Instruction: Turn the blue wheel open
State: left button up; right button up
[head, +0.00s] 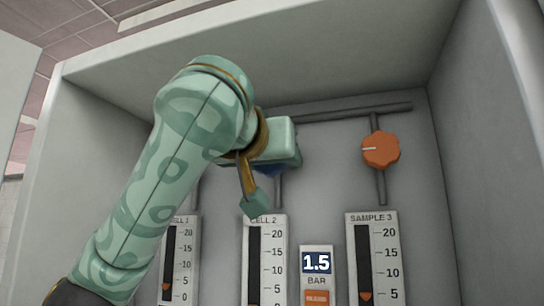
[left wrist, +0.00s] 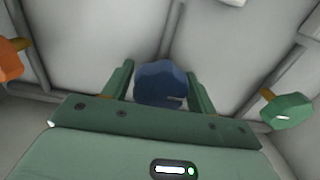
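The blue wheel (left wrist: 158,82) shows in the left wrist view between the two green fingers of my left gripper, one on each side. A short pale mark lies near its lower right edge. The fingers are apart at about the wheel's width; I cannot tell whether they touch it. In the head view my left gripper (head: 273,172) is at the panel above the middle gauge, and only a dark blue sliver of the wheel (head: 269,168) shows between its fingers. The rest of the wheel is hidden. My right gripper is in neither view.
An orange wheel (head: 380,150) with a pale mark sits on a pipe to the right. A green wheel (left wrist: 287,109) shows in the left wrist view. Cabinet walls enclose the panel.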

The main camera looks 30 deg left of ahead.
pick_arm(q)
jog(key=c, duration=0.5)
jog(key=shift+c, duration=0.2)
jog(key=shift+w+d+f+m+b, duration=0.15)
jog(key=shift+m+b, duration=1.05)
jog(key=shift+m, duration=4.8)
jog(key=shift+s+a+f+m+b, duration=0.2)
jog(key=shift+m+b, duration=0.95)
jog(key=shift+m, duration=4.85)
jog(key=shift+w+d+f+m+b, duration=0.2)
jog(key=shift+m+b, duration=1)
jog(key=shift+m, duration=4.8)
jog(key=shift+f, duration=0.1)
